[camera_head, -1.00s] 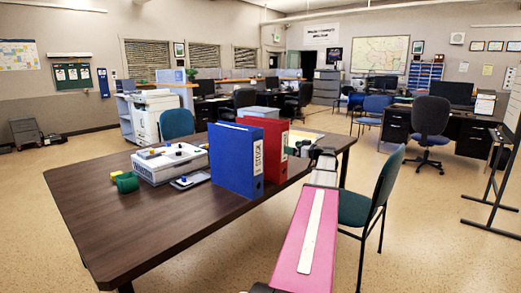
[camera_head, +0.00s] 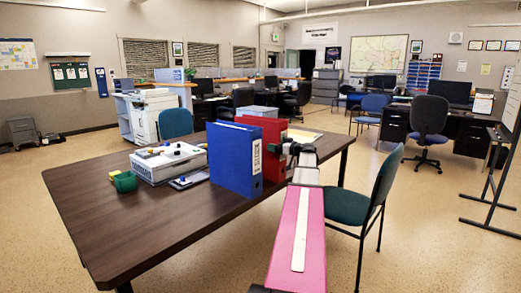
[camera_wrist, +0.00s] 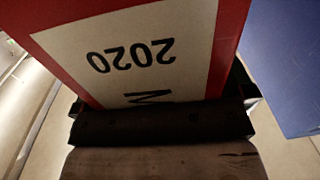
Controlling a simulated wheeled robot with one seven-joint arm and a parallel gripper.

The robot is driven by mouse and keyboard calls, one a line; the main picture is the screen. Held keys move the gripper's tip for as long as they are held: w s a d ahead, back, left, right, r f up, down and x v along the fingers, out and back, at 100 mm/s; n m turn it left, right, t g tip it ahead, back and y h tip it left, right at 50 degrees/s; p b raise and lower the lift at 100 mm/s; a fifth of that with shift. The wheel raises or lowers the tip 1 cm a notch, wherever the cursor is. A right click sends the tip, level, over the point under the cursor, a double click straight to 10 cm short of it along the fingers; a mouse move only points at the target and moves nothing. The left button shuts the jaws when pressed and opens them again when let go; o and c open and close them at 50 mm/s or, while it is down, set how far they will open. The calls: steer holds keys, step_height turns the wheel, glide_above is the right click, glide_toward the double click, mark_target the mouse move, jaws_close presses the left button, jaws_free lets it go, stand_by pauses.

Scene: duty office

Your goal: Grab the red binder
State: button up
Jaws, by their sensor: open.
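The red binder (camera_head: 273,165) stands upright on the dark wooden table (camera_head: 135,215), just behind and to the right of the blue binder (camera_head: 232,158). My gripper (camera_head: 289,149) is at the right, spine side of the red binder, at upper height. In the wrist view the red binder (camera_wrist: 234,28) fills the top, its pale label reading 2020 upside down. A dark jaw of my gripper (camera_wrist: 160,122) crosses in front of the label's lower part. The jaws are open; whether they touch the binder I cannot tell. The blue binder (camera_wrist: 290,65) shows close at right.
A white device (camera_head: 168,163) and a green tape dispenser (camera_head: 124,181) are on the table's left part. A teal chair (camera_head: 358,205) stands close at the table's right side. The table's front left is bare.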

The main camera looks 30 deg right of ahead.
steer(key=c, duration=1.5)
steer(key=shift+r, duration=0.1)
steer(key=shift+c, duration=0.4)
steer(key=shift+r, duration=0.15)
